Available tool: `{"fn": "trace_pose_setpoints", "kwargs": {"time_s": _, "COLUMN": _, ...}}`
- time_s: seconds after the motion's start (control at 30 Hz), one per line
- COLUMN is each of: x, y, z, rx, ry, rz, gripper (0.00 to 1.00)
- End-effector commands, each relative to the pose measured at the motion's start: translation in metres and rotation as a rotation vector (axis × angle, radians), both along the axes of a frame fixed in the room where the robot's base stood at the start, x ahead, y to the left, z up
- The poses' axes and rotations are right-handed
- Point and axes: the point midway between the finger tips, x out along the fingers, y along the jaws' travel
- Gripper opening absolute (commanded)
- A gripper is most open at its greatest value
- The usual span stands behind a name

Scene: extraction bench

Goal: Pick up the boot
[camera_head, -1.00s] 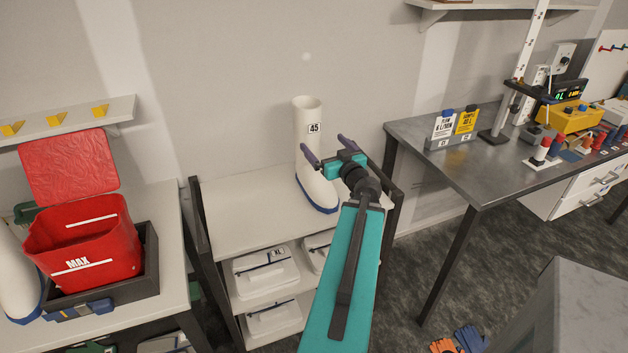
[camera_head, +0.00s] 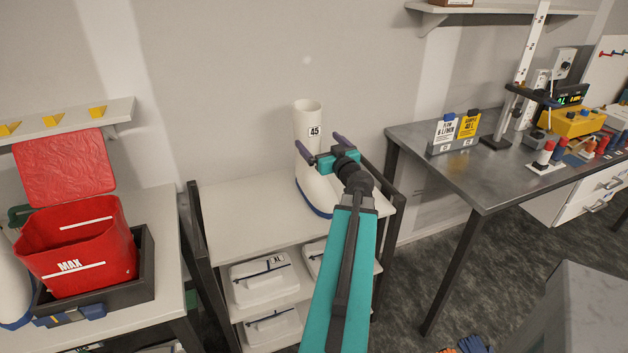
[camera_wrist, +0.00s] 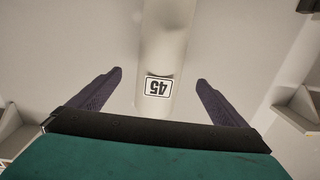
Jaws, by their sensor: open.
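A tall white boot (camera_head: 308,122) with a blue sole and a "45" label stands upright on the top shelf of a white rack (camera_head: 245,212). My gripper (camera_head: 322,147) is open and empty, in front of the boot's shaft at about label height or just below. In the wrist view the boot's shaft (camera_wrist: 162,50), with its label upside down, lies ahead between the two spread purple fingers of my gripper (camera_wrist: 158,82). I cannot tell how far the fingers reach along its sides. My gripper and arm hide part of the boot's foot.
A red bucket (camera_head: 80,245) stands in a dark tray on the left table. A grey metal table (camera_head: 430,150) with sign cards and instruments is at the right. White boxes (camera_head: 262,280) fill the lower shelves. The rack top left of the boot is clear.

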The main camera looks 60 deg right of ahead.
Motion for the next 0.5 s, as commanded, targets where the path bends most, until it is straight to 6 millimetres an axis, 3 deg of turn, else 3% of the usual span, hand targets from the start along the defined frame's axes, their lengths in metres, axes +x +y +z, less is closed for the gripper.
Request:
{"fn": "trace_pose_setpoints", "kwargs": {"time_s": 0.2, "x": 0.019, "y": -0.013, "z": 0.002, "rx": -0.001, "ry": -0.001, "rz": 0.002, "gripper": 0.97}}
{"fn": "trace_pose_setpoints", "kwargs": {"time_s": 0.5, "x": 0.025, "y": -0.016, "z": 0.000, "rx": 0.000, "ry": 0.000, "rz": 0.000, "gripper": 0.97}}
